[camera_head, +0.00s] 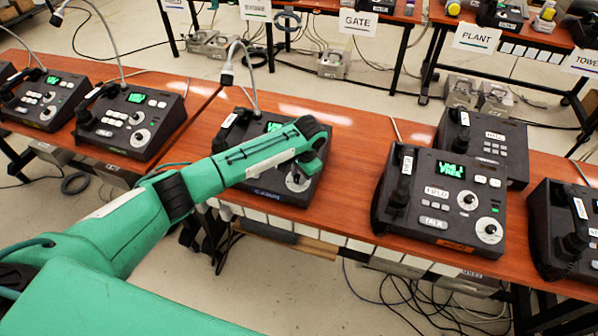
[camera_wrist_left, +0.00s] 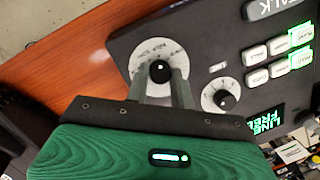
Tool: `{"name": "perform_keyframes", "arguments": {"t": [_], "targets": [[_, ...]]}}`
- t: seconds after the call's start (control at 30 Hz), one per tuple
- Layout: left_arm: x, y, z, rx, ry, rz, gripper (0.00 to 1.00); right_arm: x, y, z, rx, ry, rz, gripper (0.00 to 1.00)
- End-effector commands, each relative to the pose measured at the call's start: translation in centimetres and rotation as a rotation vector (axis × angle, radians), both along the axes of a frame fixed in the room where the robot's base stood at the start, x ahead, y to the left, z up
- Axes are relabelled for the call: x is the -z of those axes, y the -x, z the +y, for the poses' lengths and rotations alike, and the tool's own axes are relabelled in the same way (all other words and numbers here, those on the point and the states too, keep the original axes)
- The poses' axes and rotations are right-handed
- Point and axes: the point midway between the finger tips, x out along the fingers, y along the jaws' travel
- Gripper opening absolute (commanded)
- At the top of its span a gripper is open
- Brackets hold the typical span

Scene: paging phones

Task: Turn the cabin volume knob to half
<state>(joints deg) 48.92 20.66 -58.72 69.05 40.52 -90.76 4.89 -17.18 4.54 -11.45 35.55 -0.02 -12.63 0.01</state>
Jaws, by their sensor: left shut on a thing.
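The dark paging phone (camera_head: 266,184) under my left arm has a blue label on its front edge, too small to read surely. Its large knob shows in the left wrist view as a black cap (camera_wrist_left: 160,71) with a white mark, on a round white dial (camera_wrist_left: 152,50). My left gripper (camera_wrist_left: 162,80) has one finger on each side of this knob and is shut on it. In the head view my left gripper (camera_head: 302,168) is over the lower right of the phone, with the white dial (camera_head: 298,183) partly showing below it. My right gripper is not in view.
A smaller knob (camera_wrist_left: 223,99) and several buttons (camera_wrist_left: 278,46) sit beside the large knob. Another phone (camera_head: 440,195) stands to the right on the wooden table (camera_head: 345,190), and a phone (camera_head: 130,122) stands to the left. A gooseneck microphone (camera_head: 227,78) rises behind.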

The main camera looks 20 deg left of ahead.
Motion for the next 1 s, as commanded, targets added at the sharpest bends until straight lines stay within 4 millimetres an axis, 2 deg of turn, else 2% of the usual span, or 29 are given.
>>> {"name": "perform_keyframes", "arguments": {"t": [0.43, 0.47, 0.57, 0.87, 1.0], "targets": [[0.0, 0.0, 0.0, 0.011, -0.003, -0.002, 0.01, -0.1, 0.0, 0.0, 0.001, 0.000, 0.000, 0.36], [0.0, 0.0, 0.0, 0.011, -0.003, -0.002, 0.26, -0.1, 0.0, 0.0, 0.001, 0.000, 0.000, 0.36], [0.0, 0.0, 0.0, 0.011, -0.003, -0.002, 0.46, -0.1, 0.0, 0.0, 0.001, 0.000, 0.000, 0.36], [-0.1, 0.0, 0.0, 0.011, -0.002, -0.002, 0.46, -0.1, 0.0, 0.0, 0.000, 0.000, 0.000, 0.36], [-1.2, 0.0, -0.3, 0.012, -0.001, -0.003, 0.46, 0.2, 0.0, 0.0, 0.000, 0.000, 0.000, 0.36]]}}
